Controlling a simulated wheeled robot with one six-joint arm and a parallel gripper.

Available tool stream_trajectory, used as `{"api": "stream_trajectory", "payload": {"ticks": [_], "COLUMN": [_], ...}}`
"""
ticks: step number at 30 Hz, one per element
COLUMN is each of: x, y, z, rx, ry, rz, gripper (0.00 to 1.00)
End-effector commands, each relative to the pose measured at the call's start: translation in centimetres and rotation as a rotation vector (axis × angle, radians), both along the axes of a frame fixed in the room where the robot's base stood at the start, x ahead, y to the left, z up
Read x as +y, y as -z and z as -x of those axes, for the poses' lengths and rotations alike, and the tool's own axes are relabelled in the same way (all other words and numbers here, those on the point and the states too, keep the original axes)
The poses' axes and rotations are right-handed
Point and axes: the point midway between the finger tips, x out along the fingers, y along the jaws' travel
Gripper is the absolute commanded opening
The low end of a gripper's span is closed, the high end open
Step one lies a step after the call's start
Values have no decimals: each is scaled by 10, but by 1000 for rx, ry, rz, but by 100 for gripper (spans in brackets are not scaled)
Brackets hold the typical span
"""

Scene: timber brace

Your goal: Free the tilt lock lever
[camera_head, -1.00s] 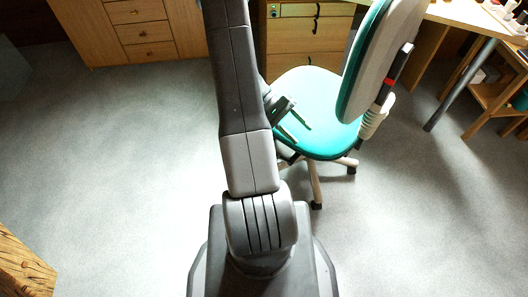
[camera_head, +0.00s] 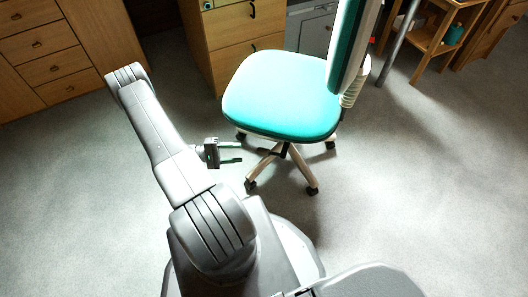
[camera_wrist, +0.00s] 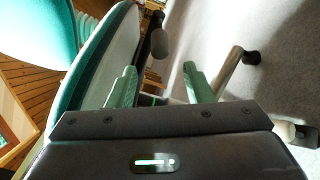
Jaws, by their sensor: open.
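An office chair with a teal seat (camera_head: 283,95) and a pale star base on castors stands in front of me. My gripper (camera_head: 238,152) is open and empty, left of the chair's base and below the seat edge in the head view. In the wrist view, its two green fingers (camera_wrist: 160,70) point in beneath the seat (camera_wrist: 118,45), which lies along the left. A dark grey rounded knob (camera_wrist: 160,42), which looks like the tilt lock lever's end, shows beyond and between the fingertips, apart from them. The lever is hidden in the head view.
A wooden drawer cabinet (camera_head: 238,45) stands behind the chair, with more drawers (camera_head: 50,60) at the far left. A small wooden shelf (camera_head: 435,45) and a metal table leg (camera_head: 398,45) are at the back right. The floor right of the chair is clear.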

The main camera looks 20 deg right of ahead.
Motion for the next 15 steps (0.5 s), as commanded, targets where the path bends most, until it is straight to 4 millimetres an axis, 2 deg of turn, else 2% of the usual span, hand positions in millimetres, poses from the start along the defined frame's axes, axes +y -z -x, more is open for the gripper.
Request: {"api": "stream_trajectory", "payload": {"ticks": [15], "x": [-84], "y": [0], "z": [32], "rx": [1], "ry": [6], "rz": [-2], "gripper": [46]}}
